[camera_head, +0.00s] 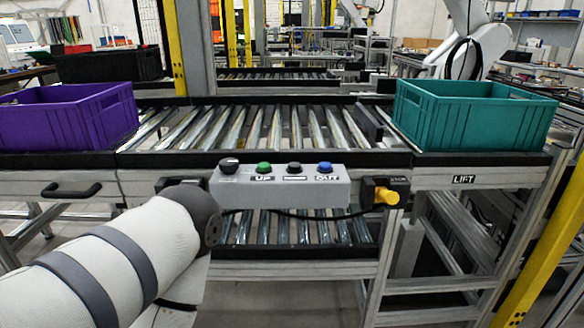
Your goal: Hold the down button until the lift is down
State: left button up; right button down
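A grey control box (280,187) is fixed to the front of the roller conveyor. It carries a dark knob (229,165), a green button (263,168) over an "UP" label, a black button (294,168) over a label too small to read, and a blue button (325,168) over "OUT". The section marked "LIFT" (464,180) is at the right, level with the upper conveyor. A teal crate (470,115) stands on it. My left arm comes in from the lower left and ends in view just below and left of the box. Neither gripper is visible, and nothing visible touches the buttons.
A purple crate (68,118) stands at the conveyor's left end. Upper rollers (255,128) between the crates are empty. A lower roller track (290,230) runs beneath. A yellow knob (386,196) sticks out right of the box. A yellow post (545,250) stands at the right.

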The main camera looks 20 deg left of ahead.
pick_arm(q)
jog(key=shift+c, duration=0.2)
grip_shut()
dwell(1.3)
